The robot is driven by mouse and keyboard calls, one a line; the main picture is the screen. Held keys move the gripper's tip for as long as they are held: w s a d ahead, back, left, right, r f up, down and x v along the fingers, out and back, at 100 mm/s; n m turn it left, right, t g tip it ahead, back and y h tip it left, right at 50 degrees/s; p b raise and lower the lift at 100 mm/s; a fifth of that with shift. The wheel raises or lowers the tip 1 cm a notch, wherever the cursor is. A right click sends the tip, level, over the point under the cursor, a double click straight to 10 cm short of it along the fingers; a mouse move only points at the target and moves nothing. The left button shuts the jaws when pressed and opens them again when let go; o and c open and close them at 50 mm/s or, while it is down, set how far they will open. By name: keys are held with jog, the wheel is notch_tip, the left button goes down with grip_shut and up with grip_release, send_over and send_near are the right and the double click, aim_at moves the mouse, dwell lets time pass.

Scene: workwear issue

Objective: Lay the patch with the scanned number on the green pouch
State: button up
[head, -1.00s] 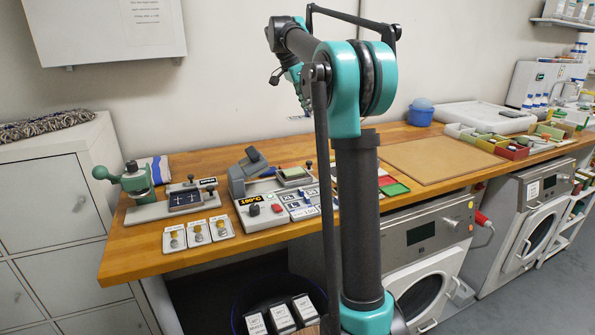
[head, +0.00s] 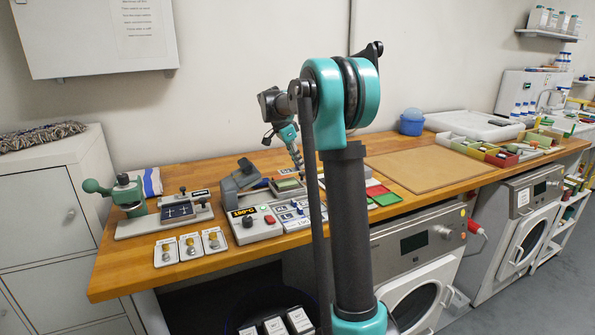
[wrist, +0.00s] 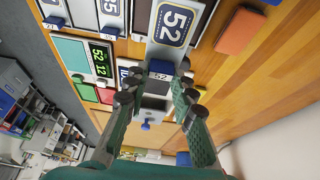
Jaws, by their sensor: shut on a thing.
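My gripper (wrist: 158,88) is shut on a grey plate carrying a navy patch (wrist: 175,25) with a yellow-edged 52; the plate's end, marked 52, lies between the fingertips. In the head view my gripper (head: 298,164) hangs low over the bench, partly behind my own arm. Close below it is a green piece (head: 288,184) on a grey stand with black knobs, which looks like the pouch; contact cannot be told. A dark screen (wrist: 101,60) in the wrist view shows green digits reading 52 and 12.
Number cards with blue knobs (head: 295,210) stand in front, beside the heat press (head: 243,212). Flat red (head: 376,190) and green (head: 386,199) squares lie to the right. A bare brown board (head: 430,167) lies beyond. My upright arm hides part of the bench.

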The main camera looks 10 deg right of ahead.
aim_at(296, 168)
jog(key=shift+f, duration=1.85)
jog(key=shift+f, duration=0.15)
jog(key=o, duration=0.8)
jog(key=shift+c, duration=0.2)
jog(key=v, duration=1.2)
jog(key=shift+d, duration=0.1)
